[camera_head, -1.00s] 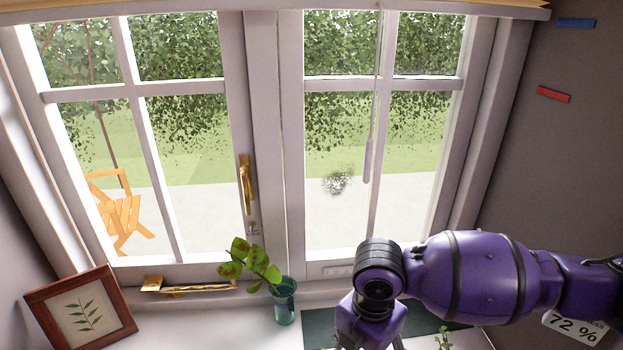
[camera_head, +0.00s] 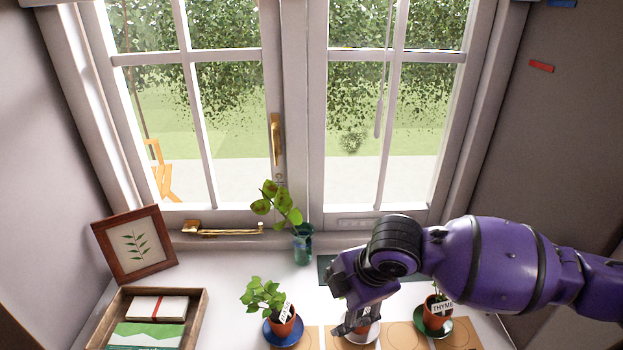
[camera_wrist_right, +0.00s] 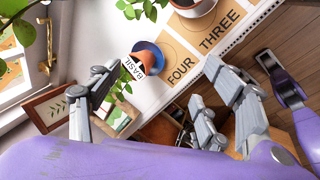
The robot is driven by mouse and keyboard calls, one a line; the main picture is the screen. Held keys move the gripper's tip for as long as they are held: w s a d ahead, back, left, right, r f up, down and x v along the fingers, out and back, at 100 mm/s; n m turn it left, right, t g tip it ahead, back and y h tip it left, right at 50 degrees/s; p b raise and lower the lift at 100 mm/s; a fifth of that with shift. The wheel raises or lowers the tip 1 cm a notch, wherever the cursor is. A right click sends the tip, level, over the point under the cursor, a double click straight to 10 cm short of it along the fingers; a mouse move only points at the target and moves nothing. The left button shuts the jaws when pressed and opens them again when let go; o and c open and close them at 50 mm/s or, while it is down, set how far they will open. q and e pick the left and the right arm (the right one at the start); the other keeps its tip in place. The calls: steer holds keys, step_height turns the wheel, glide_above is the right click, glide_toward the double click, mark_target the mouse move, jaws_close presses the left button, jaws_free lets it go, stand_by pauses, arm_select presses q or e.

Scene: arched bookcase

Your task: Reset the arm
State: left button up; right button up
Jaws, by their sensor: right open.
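My right arm comes in from the right in the head view, its gripper (camera_head: 352,324) pointing down over a pot with a pale saucer (camera_head: 372,334), partly hidden. In the right wrist view my right gripper (camera_wrist_right: 160,72) has its fingers wide apart with nothing held. The basil pot (camera_head: 283,324) on a blue saucer shows beyond the gap between the fingers in the wrist view (camera_wrist_right: 146,66). A second grey gripper (camera_wrist_right: 203,126), seemingly my left, shows low in the wrist view; its jaw state is unclear.
A thyme pot (camera_head: 436,316) stands on a green saucer under my right arm. At left are a wooden tray (camera_head: 202,308) with books and a framed leaf picture (camera_head: 135,245). A glass vase (camera_head: 303,246) stands by the window. White counter is bare between vase and tray.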

steer(key=w+a+m+t+y, duration=0.35)
steer(key=a+m+y, duration=0.25)
steer(key=a, duration=0.3)
steer(key=s+d+f+m+t+h+p, duration=0.2)
steer(key=s+d+f+m+t+h, duration=0.25)
steer(key=s+d+f+m, duration=0.7)
arm_select(q)
steer(key=shift+w+d+r, duration=0.2)
steer(key=shift+r, duration=0.4)
steer(key=shift+w+d+r, duration=0.15)
steer(key=shift+r, duration=0.4)
arm_select(e)
steer(key=s+d+f+m+g+h, duration=0.1)
steer(key=s+d+f, duration=0.4)
steer(key=s, duration=0.5)
steer(key=s+d+f+m+g+h, duration=0.1)
steer(key=s+d+f+m+h, duration=0.2)
steer(key=s+d+f, duration=0.3)
steer(key=s+f+m, duration=0.1)
steer(key=s, duration=0.3)
steer(key=shift+s+f+g, duration=0.35)
steer(key=shift+f+g, duration=0.05)
arm_select(q)
steer(key=shift+w, duration=0.1)
arm_select(e)
steer(key=shift+d, duration=0.1)
arm_select(q)
steer(key=shift+a, duration=0.1)
